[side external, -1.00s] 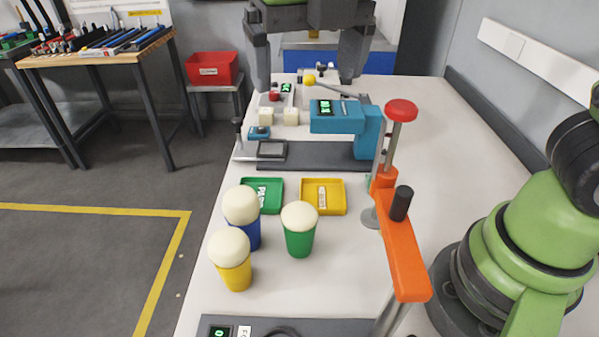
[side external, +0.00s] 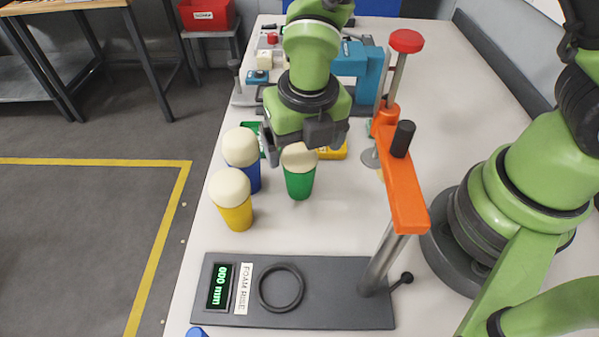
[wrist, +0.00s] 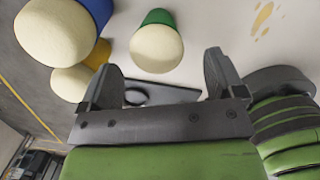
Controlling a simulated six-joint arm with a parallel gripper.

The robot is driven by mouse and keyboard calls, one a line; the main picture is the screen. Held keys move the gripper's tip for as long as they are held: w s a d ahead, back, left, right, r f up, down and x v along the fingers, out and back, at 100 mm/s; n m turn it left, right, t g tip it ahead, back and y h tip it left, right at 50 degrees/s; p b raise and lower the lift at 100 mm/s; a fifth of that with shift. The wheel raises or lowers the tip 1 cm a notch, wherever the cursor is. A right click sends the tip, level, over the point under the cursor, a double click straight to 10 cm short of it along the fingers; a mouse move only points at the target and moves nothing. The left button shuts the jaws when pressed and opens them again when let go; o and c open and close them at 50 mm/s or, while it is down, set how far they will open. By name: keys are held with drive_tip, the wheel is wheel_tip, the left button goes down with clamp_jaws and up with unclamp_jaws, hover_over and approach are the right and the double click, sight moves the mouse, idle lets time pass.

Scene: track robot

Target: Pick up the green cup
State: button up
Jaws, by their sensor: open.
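The green cup (side external: 299,185) stands upright on the white table with a cream foam dome on top. In the wrist view the green cup (wrist: 157,17) shows its foam ahead of and between my fingertips. My gripper (side external: 297,150) is open, just behind and above the green cup, and partly covers its foam top. In the wrist view my gripper (wrist: 162,66) has both fingers spread with nothing held between them. Whether a finger touches the foam cannot be told.
A blue cup (side external: 252,178) and a yellow cup (side external: 236,217), both foam-topped, stand close on the left. An orange clamp arm (side external: 400,190) on a post rises at right. A grey foam-rise base (side external: 335,300) lies in front. Green and yellow trays are partly hidden behind my gripper.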

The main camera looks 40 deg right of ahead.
sight(301, 154)
drive_tip(key=f, duration=0.5)
drive_tip(key=shift+w, duration=0.4)
drive_tip(key=shift+c, duration=0.2)
drive_tip(key=c, duration=1)
